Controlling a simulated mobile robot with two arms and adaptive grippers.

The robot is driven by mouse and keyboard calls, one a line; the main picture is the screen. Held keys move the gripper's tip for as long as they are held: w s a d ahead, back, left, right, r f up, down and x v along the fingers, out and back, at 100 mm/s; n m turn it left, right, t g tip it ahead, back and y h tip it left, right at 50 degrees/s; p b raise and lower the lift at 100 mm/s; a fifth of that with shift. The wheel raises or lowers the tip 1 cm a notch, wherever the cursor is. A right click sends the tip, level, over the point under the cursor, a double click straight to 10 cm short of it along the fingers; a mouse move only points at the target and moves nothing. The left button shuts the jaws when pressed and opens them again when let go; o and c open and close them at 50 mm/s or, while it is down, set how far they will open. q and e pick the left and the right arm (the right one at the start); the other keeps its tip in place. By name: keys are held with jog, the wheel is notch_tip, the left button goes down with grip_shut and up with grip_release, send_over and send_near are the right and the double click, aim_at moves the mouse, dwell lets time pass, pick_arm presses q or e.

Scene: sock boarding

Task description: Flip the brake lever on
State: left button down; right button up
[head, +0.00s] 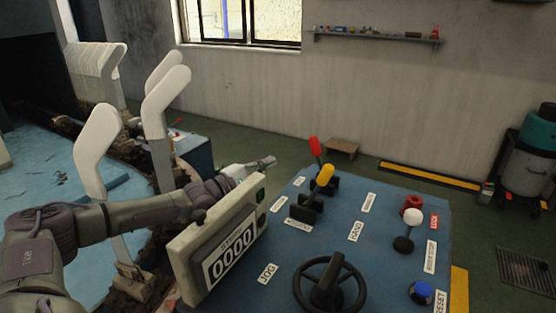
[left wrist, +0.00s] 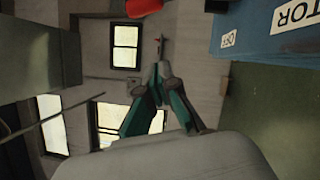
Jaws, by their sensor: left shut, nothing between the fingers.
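A blue control panel (head: 330,215) carries several levers. One has a red knob (head: 314,146) and one a yellow knob (head: 325,175), side by side at the panel's far left edge. A lever with a white knob (head: 407,220) stands at the right. I cannot read which one is labelled brake. My left gripper (head: 270,161) is shut and empty, just left of the red knob and apart from it. In the left wrist view the shut fingertips (left wrist: 158,72) point away, with a red knob (left wrist: 144,7) at the top edge. My right gripper is not in view.
A counter box (head: 230,255) reading 0000 stands at the panel's left, near my left arm. White sock boards (head: 97,145) stand at the left.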

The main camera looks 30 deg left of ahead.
pick_arm(q)
jog(key=w+d+r, duration=0.2)
jog(key=w+d, duration=0.4)
jog(key=w, duration=0.1)
jog(key=shift+w+d+r+p, duration=0.2)
jog(key=shift+w+r+p, duration=0.05)
jog(key=shift+r+p, duration=0.05)
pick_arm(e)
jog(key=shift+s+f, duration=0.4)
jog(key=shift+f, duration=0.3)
pick_arm(q)
jog(key=shift+d+r+p, duration=0.45)
jog(key=shift+d+p, duration=0.15)
jog(key=shift+p, duration=0.1)
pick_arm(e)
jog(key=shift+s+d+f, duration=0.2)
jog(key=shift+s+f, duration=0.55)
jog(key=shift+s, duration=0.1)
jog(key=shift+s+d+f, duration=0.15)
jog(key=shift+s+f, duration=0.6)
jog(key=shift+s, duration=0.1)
pick_arm(q)
notch_tip(320, 180, up, 10)
